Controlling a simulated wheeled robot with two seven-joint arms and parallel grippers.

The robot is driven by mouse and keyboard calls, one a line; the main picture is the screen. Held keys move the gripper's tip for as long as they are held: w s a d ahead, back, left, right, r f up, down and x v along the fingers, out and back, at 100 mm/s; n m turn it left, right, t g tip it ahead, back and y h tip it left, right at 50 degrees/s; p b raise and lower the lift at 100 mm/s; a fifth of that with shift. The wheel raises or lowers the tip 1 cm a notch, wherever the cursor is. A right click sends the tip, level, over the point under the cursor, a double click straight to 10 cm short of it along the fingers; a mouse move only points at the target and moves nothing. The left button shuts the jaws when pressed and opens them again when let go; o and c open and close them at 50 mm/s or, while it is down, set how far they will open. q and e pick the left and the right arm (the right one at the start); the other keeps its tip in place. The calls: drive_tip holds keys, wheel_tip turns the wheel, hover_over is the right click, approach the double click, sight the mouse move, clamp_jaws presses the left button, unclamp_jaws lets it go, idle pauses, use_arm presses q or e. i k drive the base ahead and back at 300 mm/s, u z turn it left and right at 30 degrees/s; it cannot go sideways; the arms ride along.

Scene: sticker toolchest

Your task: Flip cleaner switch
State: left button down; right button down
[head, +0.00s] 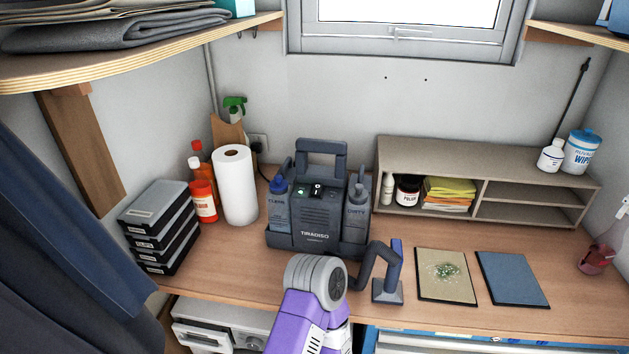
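The cleaner (318,238) is a dark grey machine with a top handle, standing upright on the wooden workbench. A small black switch (317,190) with white marks sits on its upper front, beside a small panel with a green mark (301,190). I cannot tell which way the switch is set. Bottles stand on both sides of the machine. A hose with a flat nozzle (388,291) rests at its right front. A purple and grey arm link of mine rises from the bottom centre, in front of the cleaner and below the switch. Neither gripper shows.
A paper towel roll (236,187), red bottles (203,202) and stacked black cases (160,227) stand left. A low shelf unit (535,182) stands at the back right. A speckled mat (430,292) and a blue mat (513,280) lie right of the nozzle. A shelf (150,50) overhangs the left.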

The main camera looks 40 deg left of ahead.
sight(316, 191)
drive_tip(key=k, duration=0.45)
drive_tip(key=z, duration=0.65)
drive_tip(key=i, duration=0.75)
drive_tip(key=u, duration=2.3)
